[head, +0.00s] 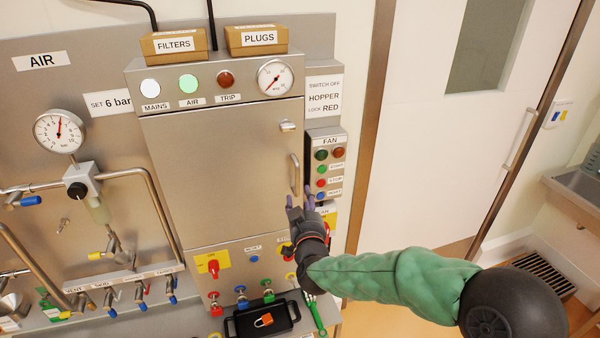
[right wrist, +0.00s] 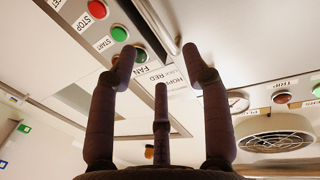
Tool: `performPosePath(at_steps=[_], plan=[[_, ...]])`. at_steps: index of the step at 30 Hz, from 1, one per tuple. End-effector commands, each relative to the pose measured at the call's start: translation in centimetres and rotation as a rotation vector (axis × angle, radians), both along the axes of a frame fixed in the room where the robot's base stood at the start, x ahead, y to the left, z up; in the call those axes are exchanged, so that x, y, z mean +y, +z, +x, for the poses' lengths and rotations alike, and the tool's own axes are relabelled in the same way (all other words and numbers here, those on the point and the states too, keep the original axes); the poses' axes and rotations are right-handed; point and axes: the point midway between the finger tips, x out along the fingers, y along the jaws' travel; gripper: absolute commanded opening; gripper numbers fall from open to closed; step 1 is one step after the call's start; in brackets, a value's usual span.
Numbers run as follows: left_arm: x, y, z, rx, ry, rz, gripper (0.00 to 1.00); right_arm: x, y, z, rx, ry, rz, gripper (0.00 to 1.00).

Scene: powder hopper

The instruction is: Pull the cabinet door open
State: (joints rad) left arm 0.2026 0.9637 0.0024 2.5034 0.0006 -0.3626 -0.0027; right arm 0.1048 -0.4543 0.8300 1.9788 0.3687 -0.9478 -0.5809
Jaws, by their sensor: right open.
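The cabinet door (head: 215,175) is a flat grey metal panel under a row of lamps, and it looks shut. Its vertical bar handle (head: 294,174) is on the right side of the door, with a small latch (head: 288,126) above it. My right gripper (head: 303,202) is just below the handle, its fingers pointing up towards it. In the right wrist view my right gripper (right wrist: 160,75) is open, its three fingers spread with nothing between them. A metal bar, apparently the handle (right wrist: 160,27), lies beyond the fingertips. My left gripper is not in view.
The fan button box (head: 325,165) is close to the right of the handle. Valves and a black tray (head: 262,318) with an orange padlock (head: 264,320) are below. Boxes labelled filters (head: 173,46) and plugs (head: 257,40) stand on top. A white room door (head: 440,140) is at right.

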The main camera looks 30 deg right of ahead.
Motion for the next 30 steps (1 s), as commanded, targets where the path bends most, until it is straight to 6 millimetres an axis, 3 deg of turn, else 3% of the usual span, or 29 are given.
performPosePath(at_steps=[7, 21, 30], plan=[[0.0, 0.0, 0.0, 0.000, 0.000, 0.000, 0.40, -0.8, 0.8, 0.9, -0.016, -0.012, -0.008, 0.49], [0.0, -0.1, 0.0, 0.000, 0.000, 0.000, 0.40, -3.9, 0.7, 7.7, -0.015, -0.010, -0.007, 0.49], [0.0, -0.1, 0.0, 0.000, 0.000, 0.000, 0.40, -4.8, 0.8, 9.5, -0.015, -0.010, -0.007, 0.49]])
